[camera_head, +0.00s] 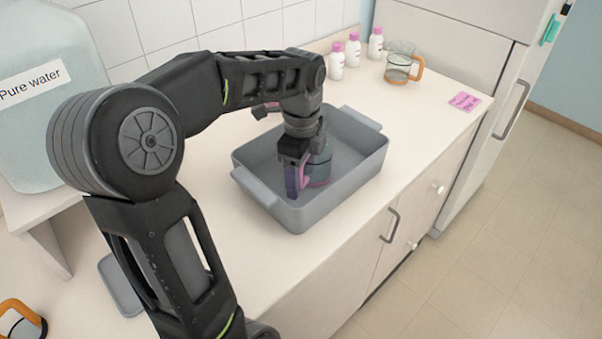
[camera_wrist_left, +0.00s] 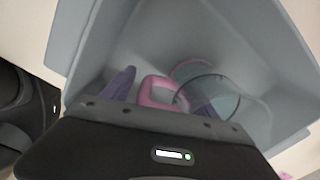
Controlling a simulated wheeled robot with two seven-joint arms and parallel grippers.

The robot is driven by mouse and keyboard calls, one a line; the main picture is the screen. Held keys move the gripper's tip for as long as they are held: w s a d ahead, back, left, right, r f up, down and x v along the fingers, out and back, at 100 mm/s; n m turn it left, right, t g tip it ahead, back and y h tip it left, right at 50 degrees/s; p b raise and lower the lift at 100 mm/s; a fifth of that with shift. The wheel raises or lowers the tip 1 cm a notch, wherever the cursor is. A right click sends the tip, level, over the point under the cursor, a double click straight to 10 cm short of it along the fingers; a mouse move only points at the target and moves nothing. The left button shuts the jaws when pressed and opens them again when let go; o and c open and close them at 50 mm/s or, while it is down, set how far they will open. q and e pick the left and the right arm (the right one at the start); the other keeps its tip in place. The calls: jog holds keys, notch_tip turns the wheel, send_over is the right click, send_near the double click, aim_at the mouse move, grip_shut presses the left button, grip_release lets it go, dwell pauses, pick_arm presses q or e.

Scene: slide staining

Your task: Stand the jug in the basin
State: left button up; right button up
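A clear jug (camera_head: 321,165) with a pink handle and pink base stands, seemingly upright, inside the grey basin (camera_head: 345,190). In the left wrist view the jug (camera_wrist_left: 222,100) and its pink handle show inside the basin (camera_wrist_left: 215,25). My left gripper (camera_head: 297,178) points down into the basin at the jug's handle side. In the left wrist view its purple fingers (camera_wrist_left: 160,92) are apart, on either side of the handle, with a gap visible at the left finger. The arm and gripper hide part of the jug in the head view. My right gripper is out of view.
Several pink-capped bottles (camera_head: 353,49) and an orange-handled jug (camera_head: 399,66) stand at the back of the counter. A pink note (camera_head: 464,101) lies at the right. A large "Pure water" container (camera_head: 40,120) is at the left. The counter right of the basin is clear.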

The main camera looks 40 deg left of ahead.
pick_arm(q)
jog(key=shift+r, duration=0.2)
notch_tip(320, 180, up, 7)
jog(key=shift+r+p, duration=0.1)
jog(key=shift+p, duration=0.5)
notch_tip(320, 180, up, 5)
jog(key=p, duration=0.4)
